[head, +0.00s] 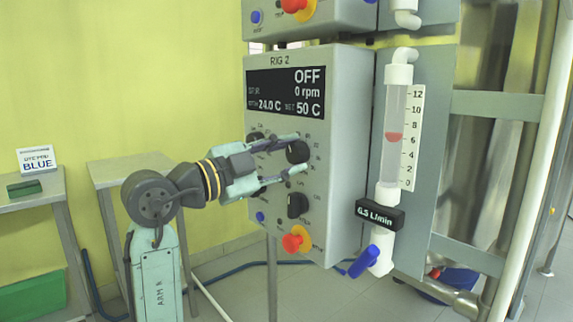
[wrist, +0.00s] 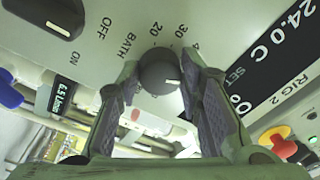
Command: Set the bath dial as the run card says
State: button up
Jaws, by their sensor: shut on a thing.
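The bath dial (head: 298,152) is a round dark knob on the front of the RIG 2 panel. In the wrist view, the dial (wrist: 158,72) sits between my fingers beside the word BATH and the marks 20 and 30. Its white pointer line faces right and slightly down; the mark there is hidden by a finger. My gripper (head: 299,153) is shut on the dial, one finger above and one below in the head view; it also shows in the wrist view (wrist: 160,66).
Another dark knob (head: 298,205) and a red stop button (head: 296,240) sit lower on the panel. A flow tube (head: 395,130) stands to the right above a 6.5 L/min readout (head: 380,214). A card reading BLUE (head: 38,161) stands on the left table.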

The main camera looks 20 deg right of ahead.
jog(key=shift+m, duration=0.4)
jog(key=o, duration=1.2)
jog(key=shift+a, duration=0.15)
jog(key=v, duration=1.1)
jog(key=shift+s+a+f, duration=0.1)
jog(key=shift+s+a, duration=0.05)
jog(key=shift+a, duration=0.25)
